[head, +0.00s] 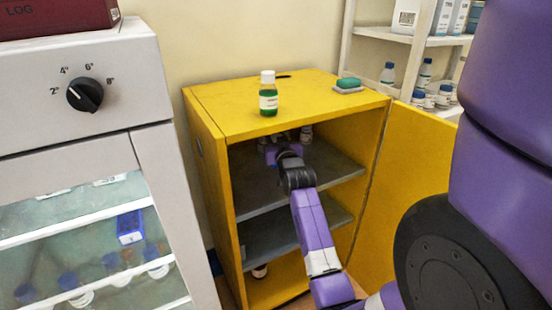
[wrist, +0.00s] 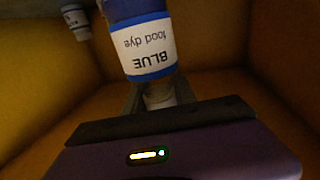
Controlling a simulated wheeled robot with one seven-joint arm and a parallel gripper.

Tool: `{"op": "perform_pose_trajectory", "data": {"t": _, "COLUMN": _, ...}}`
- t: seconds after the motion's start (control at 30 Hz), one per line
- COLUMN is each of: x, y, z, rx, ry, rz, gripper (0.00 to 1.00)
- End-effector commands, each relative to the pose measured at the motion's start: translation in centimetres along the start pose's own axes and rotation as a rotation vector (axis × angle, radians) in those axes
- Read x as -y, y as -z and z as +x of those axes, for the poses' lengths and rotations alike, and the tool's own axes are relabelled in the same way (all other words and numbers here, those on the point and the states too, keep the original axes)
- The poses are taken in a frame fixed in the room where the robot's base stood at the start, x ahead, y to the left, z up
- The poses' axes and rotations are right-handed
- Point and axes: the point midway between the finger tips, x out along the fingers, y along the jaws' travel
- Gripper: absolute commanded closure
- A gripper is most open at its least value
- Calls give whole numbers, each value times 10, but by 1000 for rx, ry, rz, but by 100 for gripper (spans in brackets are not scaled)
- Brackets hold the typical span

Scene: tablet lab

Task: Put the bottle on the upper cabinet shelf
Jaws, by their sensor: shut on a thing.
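The bottle (wrist: 138,42) has a white and blue label reading "BLUE food dye", upside down in the wrist view. My gripper (wrist: 158,97) is shut on its pale neck or cap end. In the head view my gripper (head: 286,152) is inside the open yellow cabinet (head: 209,150), above the grey upper shelf (head: 258,194). My gripper and arm mostly hide the held bottle there. I cannot tell whether the bottle touches the shelf.
Another labelled bottle (wrist: 75,20) stands to one side in the cabinet. A green bottle (head: 268,95) and a soap-like green block (head: 348,83) sit on the cabinet top. The cabinet door (head: 412,185) is open on the right. A grey lower shelf (head: 275,238) lies below.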

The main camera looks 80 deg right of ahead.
Motion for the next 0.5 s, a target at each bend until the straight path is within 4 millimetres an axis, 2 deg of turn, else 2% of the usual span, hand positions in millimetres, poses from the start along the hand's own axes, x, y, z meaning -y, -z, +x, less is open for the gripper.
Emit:
{"op": "perform_pose_trajectory", "data": {"t": 0.03, "x": -1, "y": -13, "z": 0, "rx": 3, "ry": -1, "rz": 0, "gripper": 100}}
{"op": "perform_pose_trajectory", "data": {"t": 0.13, "x": 0, "y": -30, "z": 0, "rx": 2, "ry": 0, "rz": 0, "gripper": 100}}
{"op": "perform_pose_trajectory", "data": {"t": 0.37, "x": 0, "y": -47, "z": 0, "rx": 0, "ry": 0, "rz": 0, "gripper": 100}}
{"op": "perform_pose_trajectory", "data": {"t": 0.5, "x": 0, "y": -64, "z": 0, "rx": 2, "ry": 0, "rz": 0, "gripper": 100}}
